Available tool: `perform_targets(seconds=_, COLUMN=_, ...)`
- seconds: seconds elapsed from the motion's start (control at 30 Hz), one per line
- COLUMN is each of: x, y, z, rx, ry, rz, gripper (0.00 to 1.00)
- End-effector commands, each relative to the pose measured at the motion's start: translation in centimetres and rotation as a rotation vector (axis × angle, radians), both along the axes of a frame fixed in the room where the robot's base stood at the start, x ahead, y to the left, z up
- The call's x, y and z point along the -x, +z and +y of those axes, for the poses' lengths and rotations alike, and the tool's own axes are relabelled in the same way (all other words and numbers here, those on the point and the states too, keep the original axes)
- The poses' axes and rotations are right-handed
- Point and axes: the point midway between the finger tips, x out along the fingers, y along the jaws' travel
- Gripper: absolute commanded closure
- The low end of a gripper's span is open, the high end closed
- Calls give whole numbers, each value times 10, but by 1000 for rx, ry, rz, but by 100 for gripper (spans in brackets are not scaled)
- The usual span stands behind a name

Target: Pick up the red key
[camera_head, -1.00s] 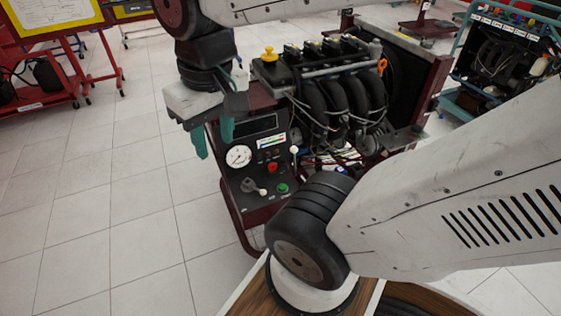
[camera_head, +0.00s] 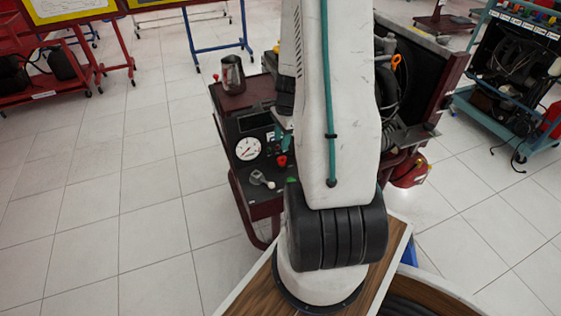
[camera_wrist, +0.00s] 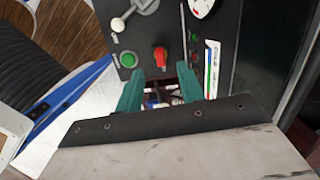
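The red key (camera_wrist: 160,57) sits on the black control panel (camera_wrist: 155,22), upright in the wrist view beside a green button. In the head view the red key (camera_head: 282,161) shows just left of my arm. My gripper (camera_wrist: 160,78) has two teal fingers, apart and empty. In the wrist view the key shows just past the fingertips, in line with the gap between them. I cannot tell how far it is from them. In the head view my arm hides most of the gripper; a bit of teal shows just above the key.
The panel carries a white gauge (camera_head: 247,149), a grey lever (camera_head: 262,179) and a green button (camera_wrist: 128,59). A metal jug (camera_head: 232,76) stands on the trainer's top. My arm covers much of the engine. Tiled floor (camera_head: 85,215) is clear at left.

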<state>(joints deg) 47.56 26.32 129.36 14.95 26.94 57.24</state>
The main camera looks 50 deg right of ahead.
Motion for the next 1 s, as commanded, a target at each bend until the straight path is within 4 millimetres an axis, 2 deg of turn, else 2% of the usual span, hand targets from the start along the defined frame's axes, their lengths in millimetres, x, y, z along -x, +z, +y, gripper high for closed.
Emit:
perform_targets(seconds=0.17, x=6, y=-22, z=-7, rx=-6, ry=-60, rz=10, gripper=62)
perform_targets(seconds=0.63, x=1, y=-82, z=0, rx=-5, ry=-56, rz=10, gripper=62)
perform_targets(seconds=0.77, x=1, y=-90, z=1, rx=-3, ry=-55, rz=9, gripper=62)
perform_targets(seconds=0.97, x=1, y=-90, z=0, rx=-3, ry=-55, rz=8, gripper=62)
perform_targets(seconds=1.0, x=1, y=-90, z=0, rx=-3, ry=-55, rz=8, gripper=67)
